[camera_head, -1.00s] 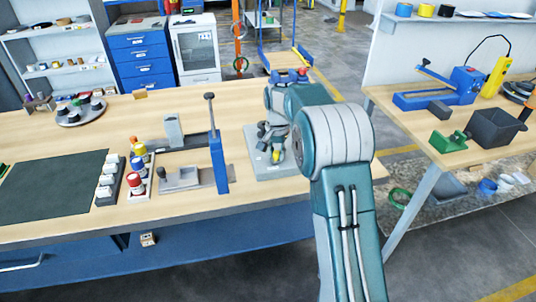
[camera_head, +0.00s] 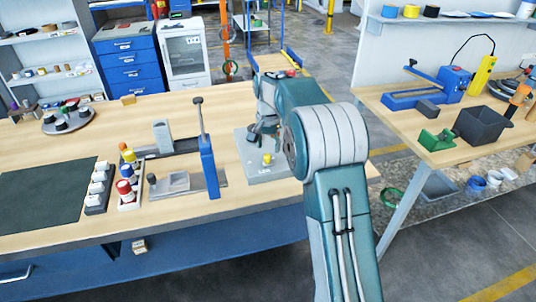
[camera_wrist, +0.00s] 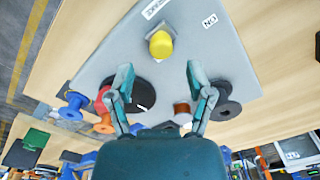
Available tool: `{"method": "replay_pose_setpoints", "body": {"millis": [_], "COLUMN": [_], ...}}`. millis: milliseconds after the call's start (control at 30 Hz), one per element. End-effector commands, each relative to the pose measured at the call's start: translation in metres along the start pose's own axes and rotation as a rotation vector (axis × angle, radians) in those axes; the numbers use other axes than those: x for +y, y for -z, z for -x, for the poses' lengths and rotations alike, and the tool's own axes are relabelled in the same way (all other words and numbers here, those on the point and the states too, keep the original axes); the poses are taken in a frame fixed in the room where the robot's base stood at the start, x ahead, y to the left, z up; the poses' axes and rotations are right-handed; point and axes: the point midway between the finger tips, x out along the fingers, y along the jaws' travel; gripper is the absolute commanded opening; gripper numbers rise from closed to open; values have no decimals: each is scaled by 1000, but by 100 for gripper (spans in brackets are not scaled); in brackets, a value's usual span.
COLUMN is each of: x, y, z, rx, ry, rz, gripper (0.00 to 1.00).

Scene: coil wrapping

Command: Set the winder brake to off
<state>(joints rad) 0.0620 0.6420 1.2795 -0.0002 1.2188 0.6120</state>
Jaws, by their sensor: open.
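A pale grey panel (camera_head: 281,177) lies on the bench in the head view, with a yellow knob (camera_head: 267,158) standing on it. In the wrist view, the panel (camera_wrist: 215,65) fills the upper middle and the yellow knob (camera_wrist: 160,45) stands between two small white labels. The right label (camera_wrist: 209,20) is upside down and seems to read ON; the other I cannot read surely. My gripper (camera_wrist: 160,77) is open and empty, its fingers apart on either side below the knob, not touching it. In the head view, my gripper (camera_head: 258,136) is small and partly hidden by my arm.
A dark round disc (camera_wrist: 138,96) lies on the panel behind the left finger. Several spools, including a blue one (camera_wrist: 73,104) and a black one (camera_wrist: 226,100), show beyond. Left of the panel stands a blue upright (camera_head: 209,166) with a lever. A second bench (camera_head: 440,152) is at the right.

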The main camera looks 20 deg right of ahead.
Motion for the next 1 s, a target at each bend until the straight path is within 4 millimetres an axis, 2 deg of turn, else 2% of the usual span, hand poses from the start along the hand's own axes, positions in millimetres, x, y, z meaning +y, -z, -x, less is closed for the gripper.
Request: {"method": "replay_pose_setpoints", "body": {"millis": [100, 300, 500, 833, 1000], "x": [0, 0, 0, 1, 13], "y": [1, 2, 2, 0, -22], "z": [27, 62, 76, 79, 105], "rx": [2, 2, 0, 2, 36], "ry": [2, 1, 0, 1, 24], "rz": [-1, -1, -1, 2, 53], "gripper": [68, 68, 68, 68, 68]}}
